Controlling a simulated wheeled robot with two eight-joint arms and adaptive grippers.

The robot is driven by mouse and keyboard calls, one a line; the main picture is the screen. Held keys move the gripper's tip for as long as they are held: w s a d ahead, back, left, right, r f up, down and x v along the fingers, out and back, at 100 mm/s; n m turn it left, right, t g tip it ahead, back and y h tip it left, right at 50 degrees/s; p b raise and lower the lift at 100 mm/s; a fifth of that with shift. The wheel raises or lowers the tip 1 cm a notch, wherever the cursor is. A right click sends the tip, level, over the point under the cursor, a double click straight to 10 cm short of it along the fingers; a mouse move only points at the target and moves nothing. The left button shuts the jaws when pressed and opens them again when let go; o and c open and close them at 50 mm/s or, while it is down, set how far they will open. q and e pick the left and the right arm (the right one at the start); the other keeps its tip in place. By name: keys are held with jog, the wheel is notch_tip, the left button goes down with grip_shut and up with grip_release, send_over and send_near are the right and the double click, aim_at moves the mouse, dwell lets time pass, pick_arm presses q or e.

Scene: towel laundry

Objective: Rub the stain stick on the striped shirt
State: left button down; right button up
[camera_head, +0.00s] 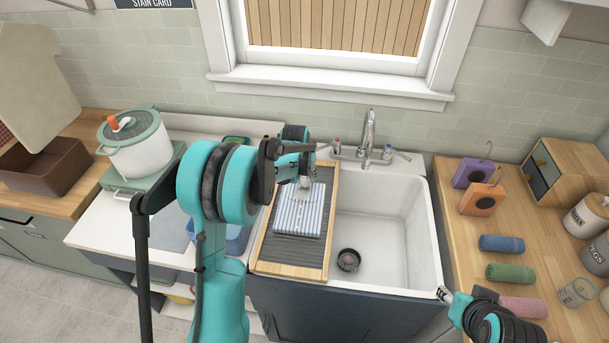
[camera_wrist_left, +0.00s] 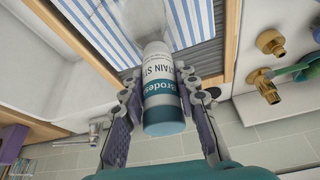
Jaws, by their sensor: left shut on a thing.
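The blue-and-white striped shirt (camera_head: 299,217) lies folded on the dark ribbed washboard (camera_head: 276,246), which has a wooden frame. The shirt also fills the top of the left wrist view (camera_wrist_left: 192,20). My left gripper (camera_head: 301,178) is over the shirt's far end. In the left wrist view its fingers (camera_wrist_left: 160,105) are shut on the stain stick (camera_wrist_left: 160,88), a white-labelled bottle with a teal base. The stick's pale far end points at the shirt; I cannot tell if it touches. My right gripper (camera_head: 442,293) is at the sink's front right corner; its fingers are too small to read.
The white sink (camera_head: 408,235) is open right of the washboard, with a dark drain piece (camera_head: 349,260) inside. The tap (camera_head: 369,138) stands behind. Rolled towels (camera_head: 502,243) lie on the right counter. A white pot (camera_head: 138,150) stands at left.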

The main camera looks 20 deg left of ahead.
pick_arm(q)
jog(key=shift+w+r, duration=0.25)
jog(key=r, duration=0.1)
jog(key=r+p, duration=0.2)
jog(key=r, duration=0.1)
jog(key=shift+s, duration=0.25)
jog(key=shift+w+r+p, duration=0.2)
jog(key=shift+r+p, duration=0.4)
jog(key=shift+p, duration=0.05)
jog(key=shift+s+r+p, duration=0.15)
jog(key=shift+r+p, duration=0.5)
jog(key=shift+r, duration=0.5)
